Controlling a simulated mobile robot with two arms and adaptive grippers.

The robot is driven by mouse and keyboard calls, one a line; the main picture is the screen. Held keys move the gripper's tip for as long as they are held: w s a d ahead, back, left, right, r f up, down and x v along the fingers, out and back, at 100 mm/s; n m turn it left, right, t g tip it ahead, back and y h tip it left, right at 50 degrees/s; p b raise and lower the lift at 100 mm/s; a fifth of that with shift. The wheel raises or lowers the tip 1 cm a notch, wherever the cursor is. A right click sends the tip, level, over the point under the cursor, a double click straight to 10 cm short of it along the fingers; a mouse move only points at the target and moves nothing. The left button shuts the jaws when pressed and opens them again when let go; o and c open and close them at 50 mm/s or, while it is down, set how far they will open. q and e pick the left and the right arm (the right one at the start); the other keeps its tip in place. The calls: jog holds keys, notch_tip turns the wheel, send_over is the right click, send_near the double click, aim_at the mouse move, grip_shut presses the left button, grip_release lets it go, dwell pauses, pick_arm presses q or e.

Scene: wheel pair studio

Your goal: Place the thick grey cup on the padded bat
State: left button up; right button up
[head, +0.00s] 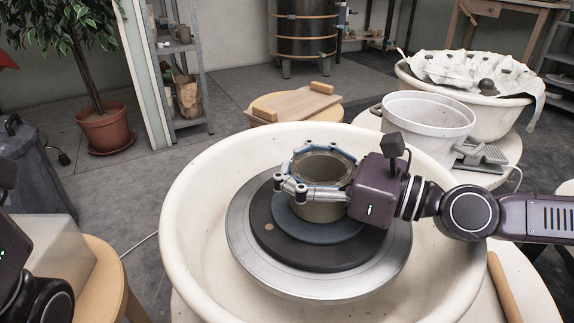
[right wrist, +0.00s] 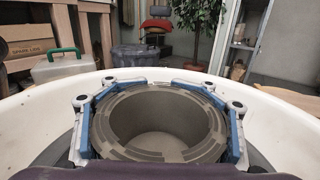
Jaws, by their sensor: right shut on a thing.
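The thick grey cup (head: 316,207) stands upright at the middle of the pottery wheel, over a blue round pad (head: 340,232) on a dark disc (head: 283,247). It appears to touch the pad, though its base is partly hidden. My right gripper (head: 290,171) reaches in from the right and is shut around the cup's upper wall. In the right wrist view the cup (right wrist: 158,151) shows its open mouth between blue-lined fingers on both sides. Of my left arm only dark parts show at the left edge of the head view; its fingers are out of frame.
The silver wheel head (head: 245,262) sits inside a wide cream splash basin (head: 190,190) with a raised rim. A white bucket (head: 430,115) and a grey pedal (head: 480,155) stand at the right. A wooden board (head: 296,103) lies on a stool behind.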

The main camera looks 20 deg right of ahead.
jog(key=o, duration=1.9)
jog(key=shift+f, duration=0.1)
